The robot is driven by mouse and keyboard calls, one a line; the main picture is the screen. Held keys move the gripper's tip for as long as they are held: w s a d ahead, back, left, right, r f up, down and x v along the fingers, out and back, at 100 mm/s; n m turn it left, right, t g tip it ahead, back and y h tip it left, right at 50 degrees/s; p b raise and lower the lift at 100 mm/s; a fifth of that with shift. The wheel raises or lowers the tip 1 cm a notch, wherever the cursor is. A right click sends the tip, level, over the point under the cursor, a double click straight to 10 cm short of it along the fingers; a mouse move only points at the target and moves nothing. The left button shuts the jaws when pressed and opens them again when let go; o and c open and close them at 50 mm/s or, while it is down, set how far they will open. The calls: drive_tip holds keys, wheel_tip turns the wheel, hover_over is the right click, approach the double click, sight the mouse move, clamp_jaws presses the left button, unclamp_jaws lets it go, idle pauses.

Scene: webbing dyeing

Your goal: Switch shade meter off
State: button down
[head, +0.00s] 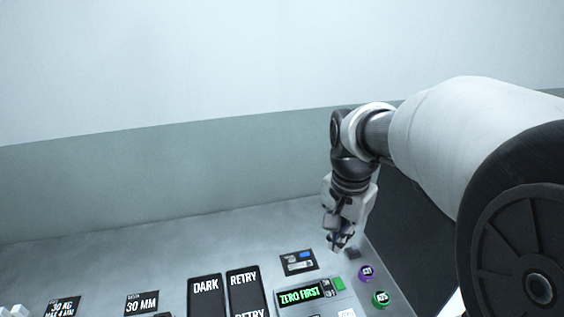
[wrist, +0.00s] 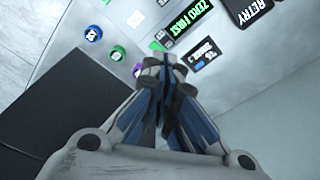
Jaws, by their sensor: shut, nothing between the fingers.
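The shade meter (head: 300,295) is a grey box on the counter with a lit green display reading "ZERO FIRST". The display also shows in the wrist view (wrist: 212,12). A green switch-like piece (head: 338,284) sits at the display's right end, and a green piece (wrist: 157,46) shows near my fingertips in the wrist view. I cannot tell its switch position. My gripper (head: 342,243) is shut and empty, pointing down near the counter behind the meter. Its closed fingertips (wrist: 160,62) hide part of the counter; contact with anything cannot be told.
A purple button (head: 366,272) and a green button (head: 380,298) stand right of the meter. A small dark label plate (head: 298,262) lies behind it. Black DARK (head: 206,290) and RETRY (head: 245,283) panels are to the left. A dark panel (wrist: 60,125) borders the counter.

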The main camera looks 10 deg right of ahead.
drive_tip(key=w+d+f+m+g, duration=0.2)
drive_tip(key=w+d+f+m, duration=0.45)
drive_tip(key=f, duration=0.35)
drive_tip(key=b, duration=0.5)
approach(339, 284)
drive_tip(key=f, duration=0.2)
drive_tip(key=s+d+f, duration=0.1)
drive_tip(key=f, duration=0.3)
drive_tip(key=shift+s+d+f, duration=0.2)
drive_tip(key=shift+d+f, duration=0.15)
